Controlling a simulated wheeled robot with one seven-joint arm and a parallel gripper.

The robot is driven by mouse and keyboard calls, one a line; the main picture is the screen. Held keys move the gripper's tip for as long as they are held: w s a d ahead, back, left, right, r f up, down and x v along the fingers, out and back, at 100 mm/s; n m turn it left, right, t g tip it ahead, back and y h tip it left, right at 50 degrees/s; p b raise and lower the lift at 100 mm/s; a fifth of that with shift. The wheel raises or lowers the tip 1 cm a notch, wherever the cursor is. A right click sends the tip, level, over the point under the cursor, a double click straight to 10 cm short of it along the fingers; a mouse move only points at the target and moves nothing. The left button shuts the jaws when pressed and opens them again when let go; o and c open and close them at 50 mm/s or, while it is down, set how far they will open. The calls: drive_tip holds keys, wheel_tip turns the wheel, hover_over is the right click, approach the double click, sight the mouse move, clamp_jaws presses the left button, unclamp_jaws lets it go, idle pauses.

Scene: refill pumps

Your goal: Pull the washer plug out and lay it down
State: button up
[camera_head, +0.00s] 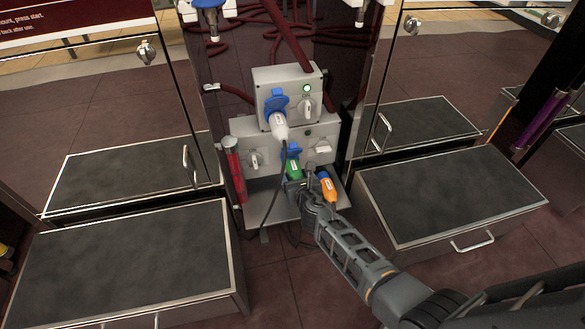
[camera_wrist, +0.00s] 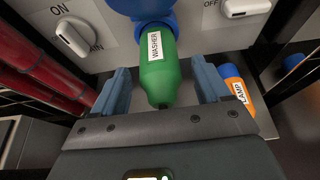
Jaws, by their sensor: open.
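The washer plug is green with a white WASHER label (camera_wrist: 158,70). In the wrist view it hangs from a blue socket (camera_wrist: 150,8), its upper end at the socket. In the head view the green plug (camera_head: 293,170) is at the lower grey panel, below a blue socket cover (camera_head: 291,150). My gripper (camera_wrist: 162,85) is open, with one blue-grey finger on each side of the green plug and a gap on both sides. In the head view my gripper (camera_head: 306,188) is at the panel's lower part, partly covering the plug's lower end.
An orange LAMP plug (camera_head: 327,187) is close to the right of my gripper. A white plug (camera_head: 279,126) with a dark cable sits in the upper box. White switches (camera_wrist: 75,37) flank the socket. Black-topped cabinets (camera_head: 450,196) stand on both sides. A red cylinder (camera_head: 233,170) is at the left.

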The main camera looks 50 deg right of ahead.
drive_tip(key=c, duration=1.4)
drive_tip(key=s+a, duration=0.3)
drive_tip(key=s, duration=0.2)
drive_tip(key=shift+a, duration=0.2)
idle(0.6)
idle(0.4)
